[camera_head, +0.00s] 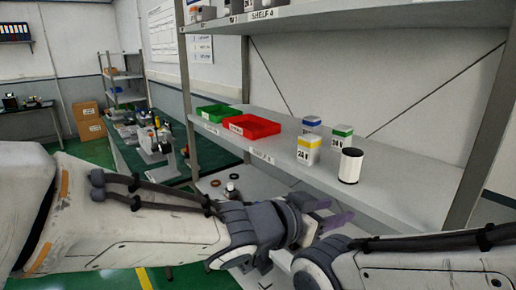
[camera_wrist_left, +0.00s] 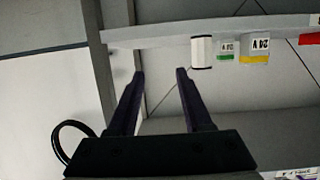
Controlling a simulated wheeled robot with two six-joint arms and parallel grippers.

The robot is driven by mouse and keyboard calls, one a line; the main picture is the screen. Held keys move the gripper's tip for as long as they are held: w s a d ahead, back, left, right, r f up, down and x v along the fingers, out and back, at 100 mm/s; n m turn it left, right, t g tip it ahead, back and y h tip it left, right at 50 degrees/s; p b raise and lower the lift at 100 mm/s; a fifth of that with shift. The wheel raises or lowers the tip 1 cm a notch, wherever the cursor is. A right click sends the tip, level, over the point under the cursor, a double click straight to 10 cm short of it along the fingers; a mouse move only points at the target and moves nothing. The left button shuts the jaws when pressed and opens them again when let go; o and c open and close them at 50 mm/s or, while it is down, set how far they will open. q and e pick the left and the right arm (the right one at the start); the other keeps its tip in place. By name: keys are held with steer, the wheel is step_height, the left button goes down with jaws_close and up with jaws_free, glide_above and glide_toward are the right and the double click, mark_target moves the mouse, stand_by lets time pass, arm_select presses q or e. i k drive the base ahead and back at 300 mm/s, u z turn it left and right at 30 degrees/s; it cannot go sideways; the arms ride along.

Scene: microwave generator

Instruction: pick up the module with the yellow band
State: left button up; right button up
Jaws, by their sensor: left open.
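The module with the yellow band (camera_head: 308,149) is a white box marked 24 V, standing upright on the middle shelf near its front edge. In the left wrist view it appears upside down at the upper right (camera_wrist_left: 256,46). My left gripper (camera_head: 325,212) is open and empty, in front of and lower than the shelf edge, apart from the module. Its two dark fingers (camera_wrist_left: 160,98) show in the left wrist view with nothing between them. The modules lie to the right of the fingers there. My right forearm shows at lower right; its gripper is not seen.
A blue-band module (camera_head: 312,124) and a green-band module (camera_head: 342,136) stand behind the yellow one. A white cylinder (camera_head: 350,166) stands to its right. Red (camera_head: 252,126) and green (camera_head: 215,112) bins sit left. An upper shelf (camera_head: 300,14) overhangs; the shelf's right part is clear.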

mark_target(309, 147)
steer(key=u, duration=0.05)
steer(key=i, duration=0.95)
